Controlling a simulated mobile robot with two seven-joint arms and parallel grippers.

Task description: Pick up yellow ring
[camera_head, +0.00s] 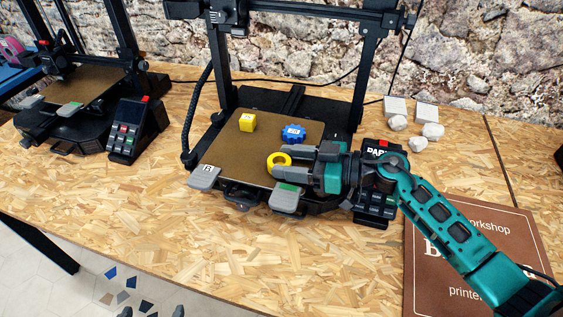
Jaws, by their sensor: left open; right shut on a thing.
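The yellow ring (270,163) is at the front right of the brown print bed (225,160) of the middle printer. My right gripper (290,161) reaches in from the right and is shut on the yellow ring. Its fingers cover the ring's right side. I cannot tell whether the ring still touches the bed. My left gripper is not in view.
A yellow cube (247,122) and a blue gear-shaped piece (293,134) lie on the same bed behind the ring. The printer's black frame (222,70) rises around the bed. White blocks and stones (397,123) lie at the back right. The front wooden tabletop (200,235) is clear.

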